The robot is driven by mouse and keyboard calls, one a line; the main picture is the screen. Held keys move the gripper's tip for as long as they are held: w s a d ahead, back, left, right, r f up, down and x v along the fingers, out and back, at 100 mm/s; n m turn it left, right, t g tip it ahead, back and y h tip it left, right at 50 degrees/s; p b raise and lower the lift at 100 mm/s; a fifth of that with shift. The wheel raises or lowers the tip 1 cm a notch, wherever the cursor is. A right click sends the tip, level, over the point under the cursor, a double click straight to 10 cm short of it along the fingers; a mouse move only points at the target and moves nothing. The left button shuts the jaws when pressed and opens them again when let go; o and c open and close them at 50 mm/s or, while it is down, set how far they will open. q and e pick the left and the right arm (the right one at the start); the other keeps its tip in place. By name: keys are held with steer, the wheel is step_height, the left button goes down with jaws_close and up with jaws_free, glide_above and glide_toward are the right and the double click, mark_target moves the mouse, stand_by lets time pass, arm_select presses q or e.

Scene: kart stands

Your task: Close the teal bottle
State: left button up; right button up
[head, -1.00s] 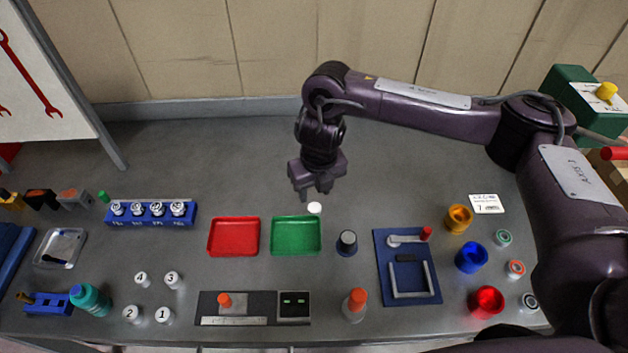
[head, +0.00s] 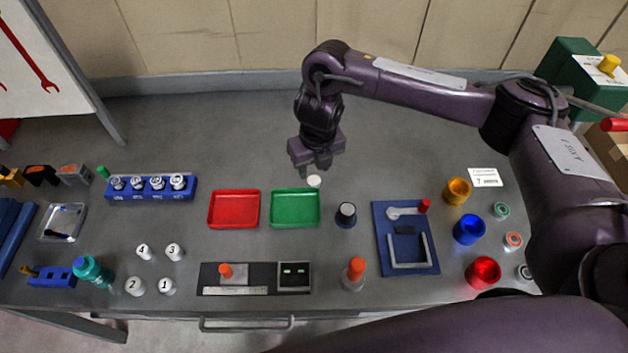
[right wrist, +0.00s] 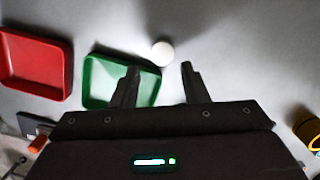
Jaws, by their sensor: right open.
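The teal bottle (head: 92,270) is at the front left of the table, beside a blue block; I cannot tell whether its mouth is covered. A small white round piece (head: 314,181), perhaps a cap, lies just behind the green tray. My right gripper (head: 316,169) points down above and slightly behind the white piece, open and empty. In the right wrist view the white piece (right wrist: 162,53) shows between and beyond the two fingertips (right wrist: 159,69). It appears apart from both fingers. My left gripper is not in view.
The green tray (head: 295,224) and red tray (head: 234,223) lie in front of the white piece. White numbered pieces (head: 135,286) stand right of the bottle. A blue rack (head: 150,193) is behind them.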

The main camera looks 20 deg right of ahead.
mark_target(314, 181)
steer(key=shift+f, duration=0.2)
steer(key=f+p, duration=0.2)
steer(key=f, duration=0.1)
steer(key=shift+w+d+f, duration=0.15)
steer(key=shift+w+f, duration=0.05)
steer(key=shift+f, duration=0.05)
steer(key=shift+w+f, duration=0.15)
steer(key=shift+f, duration=0.45)
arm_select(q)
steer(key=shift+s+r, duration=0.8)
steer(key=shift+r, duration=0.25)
arm_select(e)
steer(key=shift+c, duration=0.4)
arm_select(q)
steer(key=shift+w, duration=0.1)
arm_select(e)
steer(key=c, duration=0.6)
